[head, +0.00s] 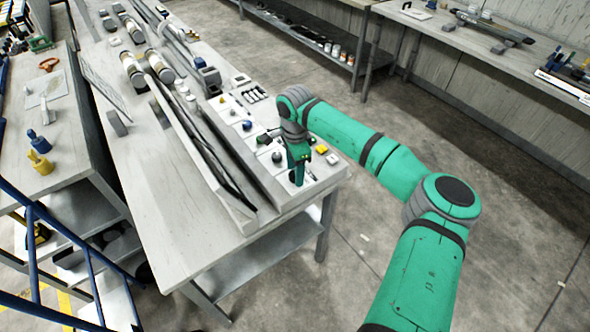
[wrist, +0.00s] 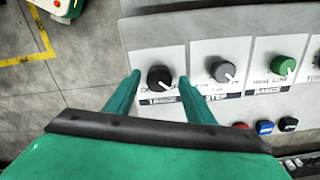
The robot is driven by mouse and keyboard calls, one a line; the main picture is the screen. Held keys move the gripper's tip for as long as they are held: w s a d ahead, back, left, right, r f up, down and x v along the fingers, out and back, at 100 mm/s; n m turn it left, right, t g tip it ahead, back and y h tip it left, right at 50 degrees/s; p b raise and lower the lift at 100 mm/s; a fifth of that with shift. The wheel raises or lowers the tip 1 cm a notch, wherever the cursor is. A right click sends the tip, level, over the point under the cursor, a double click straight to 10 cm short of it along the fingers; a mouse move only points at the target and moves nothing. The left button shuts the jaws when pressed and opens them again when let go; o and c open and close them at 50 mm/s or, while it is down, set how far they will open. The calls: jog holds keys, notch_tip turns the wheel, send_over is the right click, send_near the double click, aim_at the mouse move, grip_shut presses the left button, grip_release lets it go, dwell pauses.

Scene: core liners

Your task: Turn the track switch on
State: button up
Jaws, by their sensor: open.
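A black rotary knob (wrist: 160,77) stands on a white plate in the wrist view, with a pale pointer line toward the lower right. Its label below starts with what looks like a T; the rest is partly hidden, so I cannot confirm that it is the track switch. My gripper (wrist: 158,78) is open, with one green finger on each side of this knob. I cannot tell whether the fingers touch it. In the head view my gripper (head: 297,172) points down at the near end of the control panel, and it hides the knob there.
Right of the black knob are a grey knob (wrist: 222,70) labelled STEP and a green knob (wrist: 283,65) labelled RANGE. Red, blue and black buttons (wrist: 264,127) sit below. The long workbench (head: 165,220) carries trays and cylinders; open floor lies to its right.

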jog(key=shift+d, duration=0.1)
jog(key=c, duration=1.1)
jog(key=shift+o, duration=0.2)
jog(key=shift+s+a, duration=0.1)
jog(key=shift+a, duration=0.1)
